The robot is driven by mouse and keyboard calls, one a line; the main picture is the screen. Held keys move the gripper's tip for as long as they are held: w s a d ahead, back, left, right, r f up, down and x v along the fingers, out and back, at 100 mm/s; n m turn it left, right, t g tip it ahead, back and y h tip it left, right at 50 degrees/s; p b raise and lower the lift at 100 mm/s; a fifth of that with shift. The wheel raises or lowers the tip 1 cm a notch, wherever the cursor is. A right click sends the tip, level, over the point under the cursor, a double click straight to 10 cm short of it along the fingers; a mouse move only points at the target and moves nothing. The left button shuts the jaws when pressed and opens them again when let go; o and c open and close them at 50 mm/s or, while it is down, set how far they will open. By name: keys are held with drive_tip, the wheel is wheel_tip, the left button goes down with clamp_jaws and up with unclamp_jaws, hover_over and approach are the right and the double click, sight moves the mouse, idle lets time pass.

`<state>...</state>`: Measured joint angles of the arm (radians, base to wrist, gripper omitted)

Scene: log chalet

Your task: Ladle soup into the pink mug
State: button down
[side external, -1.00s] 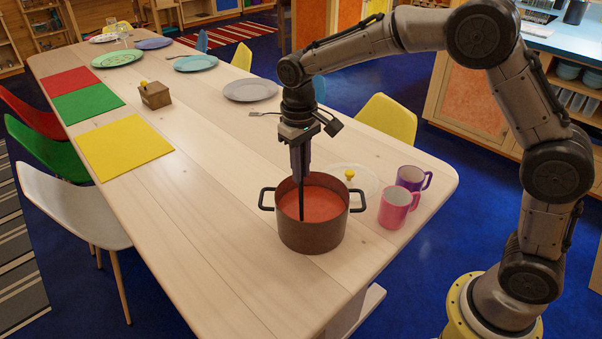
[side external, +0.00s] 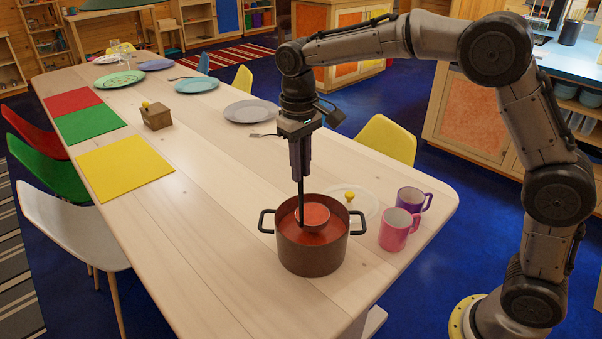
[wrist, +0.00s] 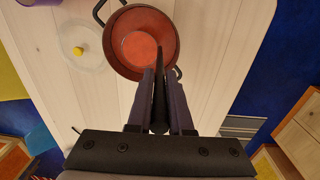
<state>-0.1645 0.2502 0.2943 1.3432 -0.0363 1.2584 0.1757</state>
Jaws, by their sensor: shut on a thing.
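My gripper (side external: 300,172) is shut on the dark handle of a ladle (side external: 312,217), above the pot. The ladle's bowl holds red soup and sits at the pot's mouth, near rim height. The brown two-handled pot (side external: 311,258) of red soup (side external: 290,232) stands on the table. In the wrist view my gripper (wrist: 160,75) grips the ladle handle, and the ladle's bowl (wrist: 138,50) shows inside the pot (wrist: 172,40). The pink mug (side external: 394,236) stands upright to the right of the pot; its inside looks pale.
A purple mug (side external: 410,197) stands just behind the pink one. A clear lid with a yellow knob (side external: 350,196) lies behind the pot. A grey plate (side external: 251,111) and a small wooden box (side external: 156,118) are farther back. The table (side external: 200,235) left of the pot is clear.

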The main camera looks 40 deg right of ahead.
drive_tip(key=shift+r, duration=2.2)
drive_tip(key=shift+r, duration=2)
